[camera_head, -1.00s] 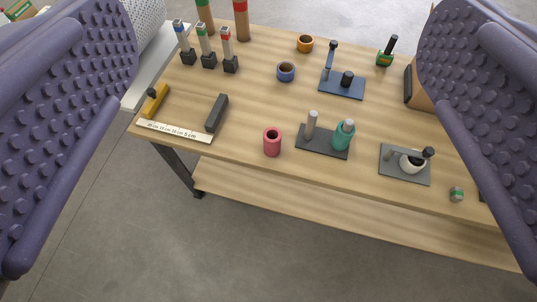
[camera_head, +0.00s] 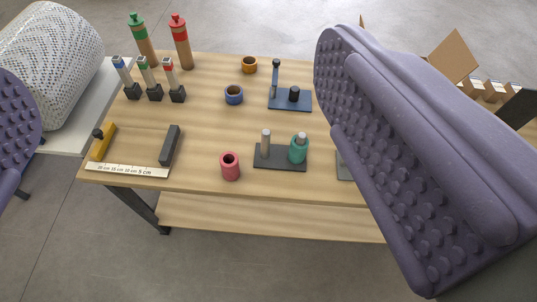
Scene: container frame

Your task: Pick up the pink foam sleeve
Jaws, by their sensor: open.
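The pink foam sleeve (camera_head: 230,167) stands upright near the front edge of the wooden table, with its dark hole facing up. It looks reddish pink. My gripper (camera_head: 190,140) is open and empty, its two purple studded fingers wide apart at the left and right of the picture. The sleeve lies in the gap between them, farther away, and neither finger touches it. The right finger hides the right part of the table.
Right of the sleeve, a dark plate (camera_head: 267,162) carries a grey peg and a teal sleeve (camera_head: 298,149). Left are a dark block (camera_head: 170,145), a ruler (camera_head: 127,170) and a yellow tool (camera_head: 103,143). Blue (camera_head: 234,95) and orange (camera_head: 249,65) rings stand behind.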

